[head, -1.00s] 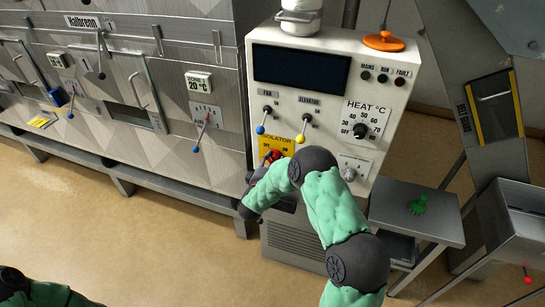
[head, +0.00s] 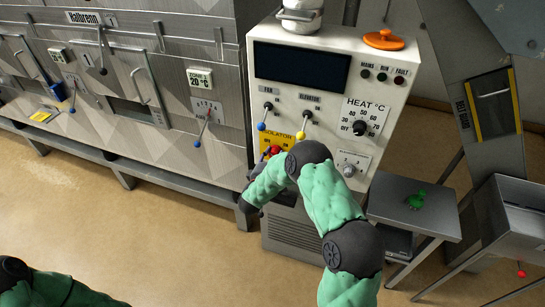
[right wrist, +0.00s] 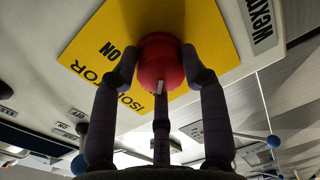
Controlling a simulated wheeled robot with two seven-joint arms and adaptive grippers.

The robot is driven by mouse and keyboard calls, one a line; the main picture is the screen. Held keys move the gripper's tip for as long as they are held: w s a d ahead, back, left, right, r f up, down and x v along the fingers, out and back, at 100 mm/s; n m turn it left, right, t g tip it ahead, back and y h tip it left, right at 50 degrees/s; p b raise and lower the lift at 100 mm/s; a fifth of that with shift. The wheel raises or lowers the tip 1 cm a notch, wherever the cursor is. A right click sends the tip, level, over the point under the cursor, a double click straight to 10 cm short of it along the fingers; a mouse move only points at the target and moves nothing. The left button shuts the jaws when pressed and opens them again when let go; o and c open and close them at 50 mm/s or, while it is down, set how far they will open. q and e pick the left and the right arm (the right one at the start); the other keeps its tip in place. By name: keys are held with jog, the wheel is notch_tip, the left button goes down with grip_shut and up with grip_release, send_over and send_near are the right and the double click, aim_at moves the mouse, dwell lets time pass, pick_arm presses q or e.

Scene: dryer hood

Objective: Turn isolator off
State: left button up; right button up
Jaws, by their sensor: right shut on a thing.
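The red isolator knob (head: 275,150) sits on a yellow plate (head: 290,141) on the front of the white control cabinet. In the right wrist view, the round red knob (right wrist: 161,58) is in front of the yellow plate (right wrist: 95,50), which reads ISOLATOR and ON. My right gripper (right wrist: 160,72) is shut on the knob, with fingers at both sides and one below. A small white mark shows on the knob; I cannot tell which label it faces. In the head view my right forearm hides much of the gripper. My left gripper is out of view.
A small grey table (head: 440,225) with a green object (head: 416,199) stands right of the cabinet. Bare floor lies at lower left.

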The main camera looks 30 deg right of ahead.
jog(key=o, duration=1.1)
jog(key=shift+s+d+f, duration=0.1)
jog(key=shift+s+f, duration=0.2)
jog(key=shift+f, duration=0.15)
jog(key=shift+o, duration=0.2)
jog(key=shift+d+r, duration=0.1)
jog(key=shift+r, duration=0.05)
jog(key=shift+w+r, duration=0.1)
jog(key=v, duration=1.2)
